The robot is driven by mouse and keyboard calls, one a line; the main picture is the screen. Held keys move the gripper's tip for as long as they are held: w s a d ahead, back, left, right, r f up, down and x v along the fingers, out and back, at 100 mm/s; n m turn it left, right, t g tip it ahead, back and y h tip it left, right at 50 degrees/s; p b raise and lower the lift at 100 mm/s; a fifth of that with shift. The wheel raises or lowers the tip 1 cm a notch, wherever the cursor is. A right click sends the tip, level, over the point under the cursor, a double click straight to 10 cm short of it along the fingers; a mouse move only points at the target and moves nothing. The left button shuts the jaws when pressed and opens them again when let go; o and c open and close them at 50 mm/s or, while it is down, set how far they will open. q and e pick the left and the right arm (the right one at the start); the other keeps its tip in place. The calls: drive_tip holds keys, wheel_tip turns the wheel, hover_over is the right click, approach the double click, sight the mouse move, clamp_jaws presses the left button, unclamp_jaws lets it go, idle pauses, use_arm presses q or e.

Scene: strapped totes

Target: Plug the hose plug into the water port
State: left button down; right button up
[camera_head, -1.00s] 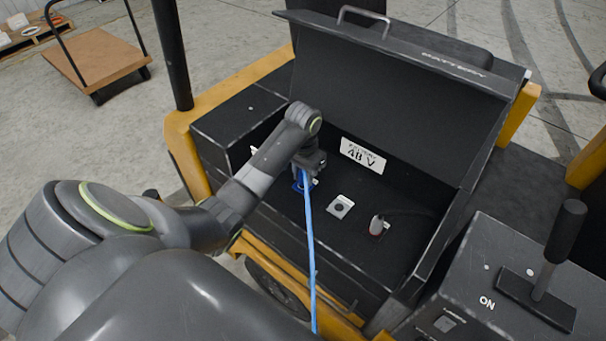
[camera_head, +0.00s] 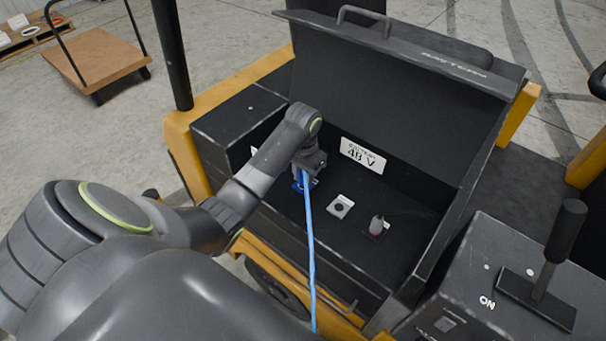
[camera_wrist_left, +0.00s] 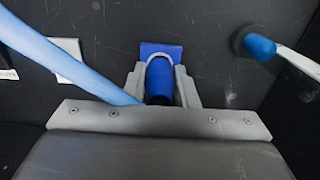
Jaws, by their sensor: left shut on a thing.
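My left gripper (camera_head: 306,172) reaches down into the open battery box and is shut on the blue hose plug (camera_wrist_left: 159,78), seen between its fingers in the wrist view. The light blue hose (camera_head: 309,235) runs from the gripper to the front edge of the box. A blue square plate (camera_wrist_left: 172,48), seemingly the water port, is right behind the plug, lined up with it in the wrist view. A bit of blue also shows under the gripper in the head view. I cannot tell whether the plug is in the port. My right gripper is not in view.
The raised lid (camera_head: 400,95) stands behind. A blue-ended fitting (camera_wrist_left: 259,46) is at right in the wrist view. A console with a lever (camera_head: 557,245) stands at right.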

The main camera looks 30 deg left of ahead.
use_arm(q)
drive_tip(key=shift+f, duration=0.5)
drive_tip(key=c, duration=1.1)
unclamp_jaws()
drive_tip(key=shift+o, duration=0.2)
